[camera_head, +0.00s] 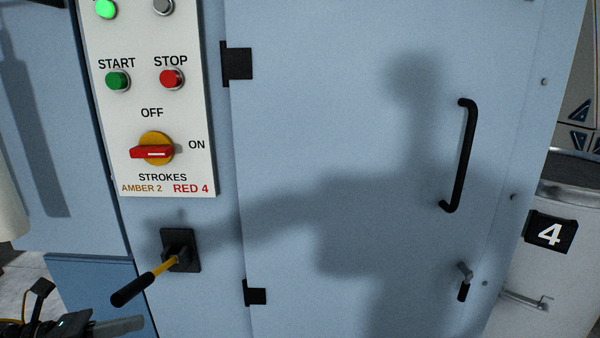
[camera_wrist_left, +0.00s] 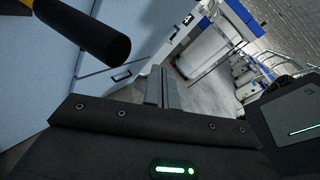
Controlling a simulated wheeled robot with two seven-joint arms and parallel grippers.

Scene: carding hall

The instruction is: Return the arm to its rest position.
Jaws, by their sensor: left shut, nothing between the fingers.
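My left gripper (camera_head: 122,326) is at the lower left of the head view, low in front of the blue cabinet. Its grey fingers (camera_wrist_left: 160,88) are together with nothing between them in the left wrist view. A lever with a yellow shaft and black grip (camera_head: 132,291) sticks out of a black socket on the cabinet, just above the gripper and apart from it. Its black grip also shows at the upper left of the left wrist view (camera_wrist_left: 95,38). My right gripper is in neither view.
The control panel (camera_head: 150,120) has START and STOP buttons, a lit green lamp (camera_head: 105,9) and a red rotary switch (camera_head: 152,152). The cabinet door (camera_head: 350,120) has a black handle (camera_head: 461,155) and a small latch (camera_head: 464,282). A drum marked 4 (camera_head: 545,270) stands at the right.

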